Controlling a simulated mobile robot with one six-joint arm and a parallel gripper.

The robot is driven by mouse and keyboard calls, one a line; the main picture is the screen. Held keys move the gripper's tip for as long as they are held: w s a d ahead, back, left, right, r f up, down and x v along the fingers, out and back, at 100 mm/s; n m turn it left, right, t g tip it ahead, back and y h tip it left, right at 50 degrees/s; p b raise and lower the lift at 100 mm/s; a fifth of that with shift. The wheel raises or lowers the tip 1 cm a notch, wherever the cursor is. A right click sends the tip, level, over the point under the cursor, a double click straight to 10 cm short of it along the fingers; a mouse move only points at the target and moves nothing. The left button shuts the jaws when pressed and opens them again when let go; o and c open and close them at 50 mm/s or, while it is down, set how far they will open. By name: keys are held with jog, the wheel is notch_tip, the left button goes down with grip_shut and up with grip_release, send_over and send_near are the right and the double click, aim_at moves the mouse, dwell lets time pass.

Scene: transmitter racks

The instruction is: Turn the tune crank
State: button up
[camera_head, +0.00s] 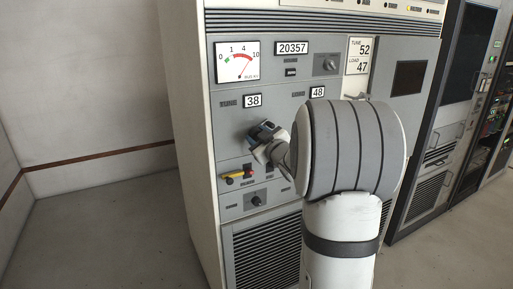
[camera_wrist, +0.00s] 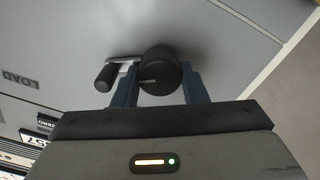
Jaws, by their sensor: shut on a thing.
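The tune crank (camera_wrist: 158,68) shows in the wrist view as a round black hub with a bright metal arm and a black handle (camera_wrist: 107,77) to its left. My gripper (camera_wrist: 160,80) has one finger on each side of the hub and is shut on it. In the head view my gripper (camera_head: 264,138) is at the panel below the TUNE counter (camera_head: 252,100), which reads 38, and covers most of the crank. The LOAD counter (camera_head: 317,92) reads 48. A white card (camera_head: 359,53) reads TUNE 52, LOAD 47.
The meter (camera_head: 237,61) is above left, beside a counter (camera_head: 292,48) reading 20357. A yellow-and-red handle (camera_head: 238,176) and a black knob (camera_head: 256,200) sit below my gripper. My arm hides the panel under LOAD. Floor at left is clear.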

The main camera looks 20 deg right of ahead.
jog(key=shift+f+n+b, duration=0.1)
jog(key=shift+n+b, duration=0.3)
jog(key=shift+n, duration=0.2)
jog(key=o, duration=0.7)
jog(key=shift+s, duration=0.1)
jog(key=s, duration=0.7)
jog(key=shift+s, duration=0.3)
